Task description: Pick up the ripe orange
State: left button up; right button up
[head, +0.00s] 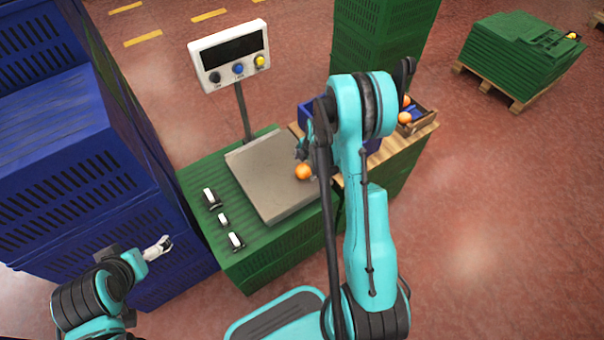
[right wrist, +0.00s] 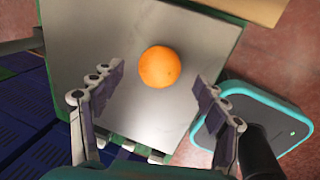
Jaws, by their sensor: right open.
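An orange (head: 304,172) rests on the grey scale plate (head: 262,180), near the plate's right edge in the head view. The orange (right wrist: 159,66) also shows in the right wrist view, on the bare metal plate (right wrist: 90,30). My right gripper (right wrist: 152,88) is open, with a finger on each side of the view and the orange between and beyond the fingertips, touching neither. In the head view my right gripper (head: 303,150) is close to the orange and partly hidden by my arm. My left gripper (head: 163,244) is at lower left, away from the orange; its jaw state is unclear.
The scale display (head: 229,55) stands on a post behind the plate. Blue crates (head: 75,150) are stacked at left. Three small switches sit left of the plate on the green crate (head: 280,240).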

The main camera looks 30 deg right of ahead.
aim_at(304, 168)
jog(key=b+x, duration=0.1)
jog(key=x, duration=0.3)
jog(key=shift+b, duration=0.3)
jog(key=shift+r, duration=0.15)
jog(key=c, duration=1.3)
